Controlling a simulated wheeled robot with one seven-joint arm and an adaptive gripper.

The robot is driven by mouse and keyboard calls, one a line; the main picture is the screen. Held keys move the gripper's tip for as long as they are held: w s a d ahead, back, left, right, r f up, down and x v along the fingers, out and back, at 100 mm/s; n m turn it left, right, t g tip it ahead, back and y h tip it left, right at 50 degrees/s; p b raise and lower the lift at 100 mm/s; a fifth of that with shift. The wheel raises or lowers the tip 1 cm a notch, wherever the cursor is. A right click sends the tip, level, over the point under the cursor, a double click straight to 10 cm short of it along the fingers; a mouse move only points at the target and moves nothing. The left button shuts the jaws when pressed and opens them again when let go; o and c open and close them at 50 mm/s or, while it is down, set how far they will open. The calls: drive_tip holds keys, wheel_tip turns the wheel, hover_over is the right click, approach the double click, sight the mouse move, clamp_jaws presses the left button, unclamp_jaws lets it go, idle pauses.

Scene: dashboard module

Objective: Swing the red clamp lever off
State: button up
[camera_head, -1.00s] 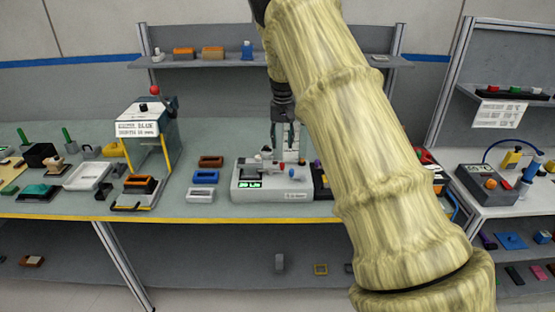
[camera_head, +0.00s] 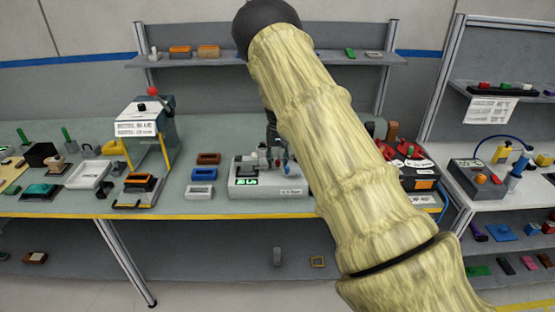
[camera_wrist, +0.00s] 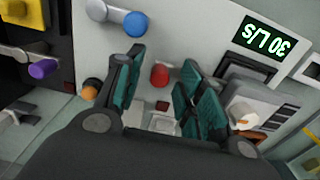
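In the wrist view a red knob (camera_wrist: 160,76) stands on the light grey module between my two teal fingertips; any lever arm under it is hard to make out. My gripper (camera_wrist: 163,92) is open around the knob, with a visible gap on both sides. In the head view my gripper (camera_head: 276,155) is down at the grey module (camera_head: 250,187), which has a green lit display. The same display (camera_wrist: 264,42) shows in the wrist view at the upper right. My arm hides the module's right part in the head view.
A blue-tipped metal lever (camera_wrist: 135,23) lies close behind the fingers, and a purple-tipped lever (camera_wrist: 42,68) is at the left. A white knob (camera_wrist: 241,113) is close right of the fingers. An orange-and-black unit with red parts (camera_head: 420,178) stands right of my arm.

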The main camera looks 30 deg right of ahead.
drive_tip(key=shift+s+r, duration=0.1)
drive_tip(key=shift+c, duration=0.4)
clamp_jaws()
drive_tip(key=shift+s, duration=0.1)
drive_tip(key=m, duration=0.1)
drive_tip(key=s+a+m, duration=0.1)
drive_tip(key=m, duration=0.3)
drive_tip(key=shift+s+a+b, duration=0.2)
drive_tip(key=shift+a+b, duration=0.1)
drive_tip(key=m, duration=0.2)
drive_tip(key=a+m, duration=0.1)
drive_tip(key=m, duration=0.1)
drive_tip(key=a+m, duration=0.1)
drive_tip(key=shift+s+m, duration=0.3)
drive_tip(key=shift+m, duration=0.1)
drive_tip(key=shift+w+a+m, duration=0.1)
drive_tip(key=shift+a+m, duration=0.3)
drive_tip(key=shift+m, duration=0.55)
drive_tip(key=shift+a+m, duration=0.35)
drive_tip(key=shift+m, duration=0.55)
drive_tip(key=shift+w+a+m, duration=0.1)
drive_tip(key=shift+a+m, duration=0.3)
drive_tip(key=shift+m, duration=0.55)
